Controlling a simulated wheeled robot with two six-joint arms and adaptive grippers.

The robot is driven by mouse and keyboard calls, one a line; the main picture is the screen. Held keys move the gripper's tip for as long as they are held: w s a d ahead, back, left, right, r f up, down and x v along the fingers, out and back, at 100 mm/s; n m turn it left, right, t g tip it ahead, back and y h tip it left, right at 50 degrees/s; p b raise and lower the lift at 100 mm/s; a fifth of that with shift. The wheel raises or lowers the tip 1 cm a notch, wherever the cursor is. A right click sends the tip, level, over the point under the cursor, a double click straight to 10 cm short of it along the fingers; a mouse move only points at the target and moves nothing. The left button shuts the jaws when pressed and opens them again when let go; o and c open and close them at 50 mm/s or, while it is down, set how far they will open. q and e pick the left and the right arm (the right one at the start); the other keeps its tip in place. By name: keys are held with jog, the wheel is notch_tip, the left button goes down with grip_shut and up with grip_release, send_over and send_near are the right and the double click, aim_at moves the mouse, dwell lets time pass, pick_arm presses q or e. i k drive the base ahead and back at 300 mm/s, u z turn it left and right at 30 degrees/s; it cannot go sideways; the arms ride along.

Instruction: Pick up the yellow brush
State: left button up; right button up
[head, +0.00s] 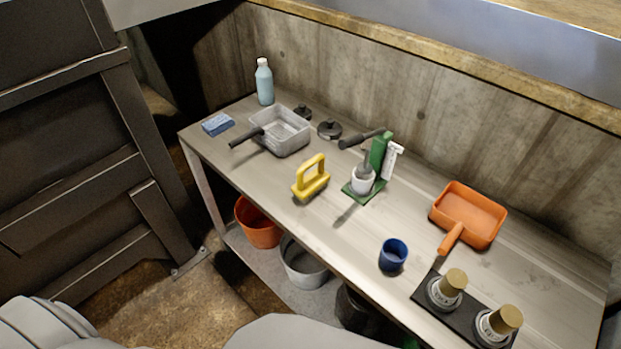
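The yellow brush (311,183) stands upright near the front edge of the long table, left of its middle. It has a looped handle on top and a wider base. No gripper is visible touching it. Neither of my grippers is in view.
The table (305,228) stands against a concrete wall. A grey pan (283,140), blue sponge (217,124) and bottle (264,82) are left of the brush. A green stand (379,153), blue cup (393,254) and orange dustpan (470,212) are to its right. Buckets (259,224) sit below.

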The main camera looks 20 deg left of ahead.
aim_at(307, 188)
jog(key=z, duration=1.1)
jog(key=k, duration=0.35)
jog(key=u, duration=0.3)
